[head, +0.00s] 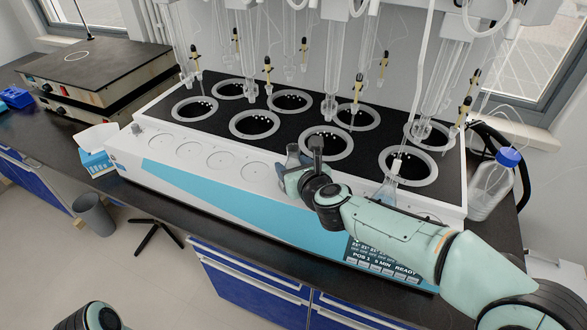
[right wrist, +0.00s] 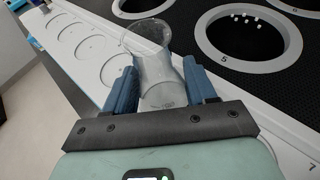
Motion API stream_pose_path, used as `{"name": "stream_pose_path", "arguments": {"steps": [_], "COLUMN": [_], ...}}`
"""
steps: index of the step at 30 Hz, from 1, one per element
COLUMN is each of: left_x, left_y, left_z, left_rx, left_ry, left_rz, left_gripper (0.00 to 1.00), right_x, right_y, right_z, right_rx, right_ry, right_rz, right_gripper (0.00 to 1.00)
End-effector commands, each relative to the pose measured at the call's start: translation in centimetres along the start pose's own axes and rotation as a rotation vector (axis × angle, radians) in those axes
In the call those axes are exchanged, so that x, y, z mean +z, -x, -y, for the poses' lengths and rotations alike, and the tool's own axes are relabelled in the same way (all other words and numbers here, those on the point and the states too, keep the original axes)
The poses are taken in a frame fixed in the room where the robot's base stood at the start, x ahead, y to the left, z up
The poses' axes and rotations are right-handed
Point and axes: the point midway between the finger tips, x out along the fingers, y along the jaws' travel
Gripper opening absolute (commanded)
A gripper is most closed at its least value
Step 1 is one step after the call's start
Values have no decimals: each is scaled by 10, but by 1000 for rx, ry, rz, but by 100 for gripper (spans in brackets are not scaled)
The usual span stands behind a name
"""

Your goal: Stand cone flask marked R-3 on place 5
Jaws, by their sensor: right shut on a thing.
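A clear glass cone flask (right wrist: 158,70) is between the two blue fingers of my right gripper (right wrist: 165,88), which is shut on it. Its mouth faces away from the gripper. I can read no mark on it. In the head view the flask (head: 293,157) and the right gripper (head: 297,178) are over the white front ledge, beside a ringed well. That well's grey ring (right wrist: 204,38) carries the number 5 in the wrist view; it appears to be the third front ring (head: 326,156) in the head view. My left gripper is out of view.
Several empty round spots (head: 221,160) line the ledge left of the gripper. A second flask (head: 386,190) stands at its right, partly behind my arm. Glass tubes (head: 332,70) hang over the wells. A bottle with a blue cap (head: 490,188) stands at right.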

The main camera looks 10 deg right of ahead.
Motion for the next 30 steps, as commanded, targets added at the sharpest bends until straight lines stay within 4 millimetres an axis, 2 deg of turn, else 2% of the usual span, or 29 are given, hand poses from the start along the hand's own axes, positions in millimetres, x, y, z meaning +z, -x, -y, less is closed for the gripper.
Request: {"name": "stream_pose_path", "arguments": {"steps": [3,4,6,16,19,23,30], "left_x": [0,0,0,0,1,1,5], "left_y": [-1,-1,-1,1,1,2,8], "left_z": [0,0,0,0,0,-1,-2], "left_rx": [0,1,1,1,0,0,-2], "left_ry": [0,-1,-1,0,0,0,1], "left_rz": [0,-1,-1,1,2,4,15], "left_gripper": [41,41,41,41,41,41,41], "right_x": [-1,-1,-1,1,1,2,3], "right_y": [0,0,0,0,9,33,85], "right_z": [0,0,0,0,0,0,0], "right_rx": [0,0,0,0,0,0,-1], "right_ry": [0,0,0,1,1,1,0], "right_rz": [0,0,0,0,1,3,3], "right_gripper": [19,59,82,82,82,82,82]}}
